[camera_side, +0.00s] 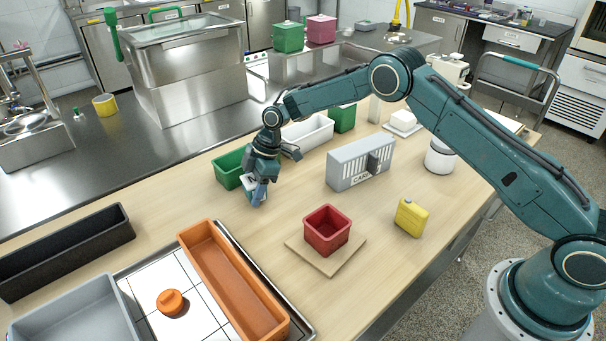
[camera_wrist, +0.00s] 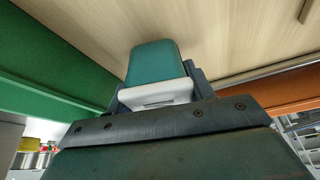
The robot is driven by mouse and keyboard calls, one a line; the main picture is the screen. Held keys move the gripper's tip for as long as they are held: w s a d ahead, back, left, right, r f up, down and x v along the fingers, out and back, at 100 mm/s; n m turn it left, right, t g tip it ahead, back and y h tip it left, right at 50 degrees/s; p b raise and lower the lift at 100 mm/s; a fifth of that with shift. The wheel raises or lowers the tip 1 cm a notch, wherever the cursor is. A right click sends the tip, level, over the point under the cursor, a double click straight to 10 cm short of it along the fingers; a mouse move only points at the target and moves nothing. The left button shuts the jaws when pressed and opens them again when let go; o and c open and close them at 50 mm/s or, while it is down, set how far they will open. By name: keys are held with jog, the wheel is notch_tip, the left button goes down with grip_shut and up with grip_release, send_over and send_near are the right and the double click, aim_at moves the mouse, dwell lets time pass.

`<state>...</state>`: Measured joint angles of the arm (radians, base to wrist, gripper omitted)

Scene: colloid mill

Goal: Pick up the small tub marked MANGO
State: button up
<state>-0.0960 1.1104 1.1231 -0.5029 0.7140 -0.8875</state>
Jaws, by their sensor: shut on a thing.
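My gripper (camera_side: 258,190) is at the middle left of the side view, in front of the green bin (camera_side: 229,168). It is shut on a small tub (camera_wrist: 153,66) with a teal-green body and a white rim or lid. The tub shows between the fingers in the wrist view, and a bit of it shows at the fingertips in the side view. No MANGO marking can be read on it in either view. I cannot tell for sure whether the tub touches the table.
A red bin (camera_side: 327,229) stands on a board to the right. A grey slotted holder (camera_side: 360,163), a white bin (camera_side: 308,132) and a yellow can (camera_side: 411,217) stand around. An orange trough (camera_side: 233,283) lies in front. Table between gripper and red bin is clear.

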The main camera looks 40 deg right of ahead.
aim_at(252, 179)
notch_tip(252, 179, up, 19)
dwell(0.5)
dwell(0.5)
